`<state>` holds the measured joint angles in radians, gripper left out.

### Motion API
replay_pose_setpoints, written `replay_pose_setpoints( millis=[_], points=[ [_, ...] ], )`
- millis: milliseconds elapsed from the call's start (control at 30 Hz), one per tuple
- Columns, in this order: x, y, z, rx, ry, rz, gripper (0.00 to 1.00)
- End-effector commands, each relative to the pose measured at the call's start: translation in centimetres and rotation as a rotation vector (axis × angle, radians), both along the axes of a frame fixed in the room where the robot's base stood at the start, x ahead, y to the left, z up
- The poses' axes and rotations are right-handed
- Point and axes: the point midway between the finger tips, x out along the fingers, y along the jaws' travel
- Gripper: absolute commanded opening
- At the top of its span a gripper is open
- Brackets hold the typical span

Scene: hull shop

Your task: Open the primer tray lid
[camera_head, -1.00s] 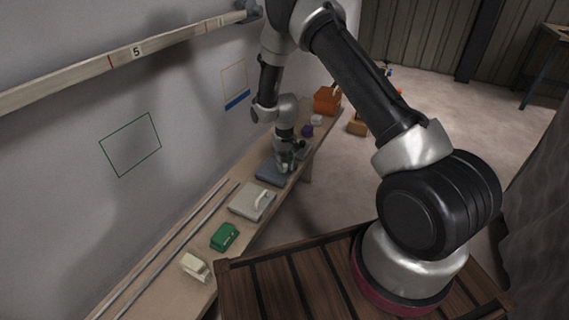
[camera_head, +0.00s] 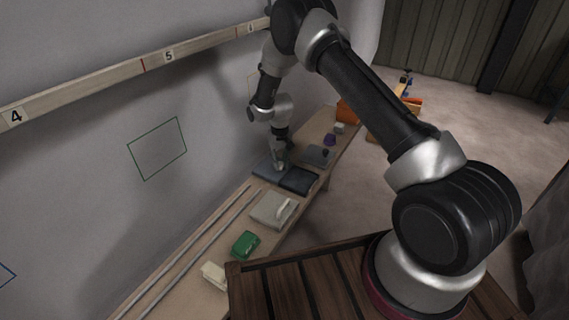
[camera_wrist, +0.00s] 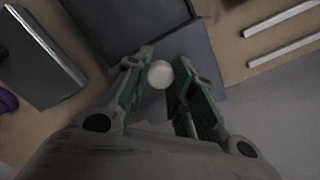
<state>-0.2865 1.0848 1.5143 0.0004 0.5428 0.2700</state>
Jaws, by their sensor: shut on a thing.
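The primer tray appears to be the blue-grey one on the long bench. Its dark interior (camera_head: 300,180) shows on the side away from the wall, and also in the wrist view (camera_wrist: 135,22). Its flat blue-grey lid (camera_head: 264,171) lies level on the wall side, off part of the tray; it also shows in the wrist view (camera_wrist: 205,55). My gripper (camera_head: 279,166) is over the lid. In the wrist view, the green-padded fingers (camera_wrist: 161,84) are shut on the lid's pale round knob (camera_wrist: 160,74). The fingers hide the knob in the head view.
A pale box with a handle (camera_head: 271,212), a green item (camera_head: 245,244) and a cream item (camera_head: 214,275) stand nearer on the bench. A grey case (camera_head: 318,157) and a purple item (camera_head: 329,140) are beyond. Two rods (camera_head: 192,250) lie along the wall.

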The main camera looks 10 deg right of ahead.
Motion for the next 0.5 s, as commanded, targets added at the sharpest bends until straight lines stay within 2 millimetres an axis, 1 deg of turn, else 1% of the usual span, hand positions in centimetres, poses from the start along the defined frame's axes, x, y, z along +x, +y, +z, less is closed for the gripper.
replay_pose_setpoints(
  millis=[233,267,300,367,500],
  points=[
    [0.06,-0.05,0.05,0.0,-0.002,0.0,0.0],
    [0.06,-0.05,0.06,0.0,-0.002,0.0,0.3],
    [0.06,-0.05,0.05,0.0,-0.002,0.0,0.37],
    [0.05,-0.05,0.05,0.0,-0.001,0.0,0.47],
    [0.02,-0.05,0.02,0.0,-0.001,0.0,0.47]
  ],
)
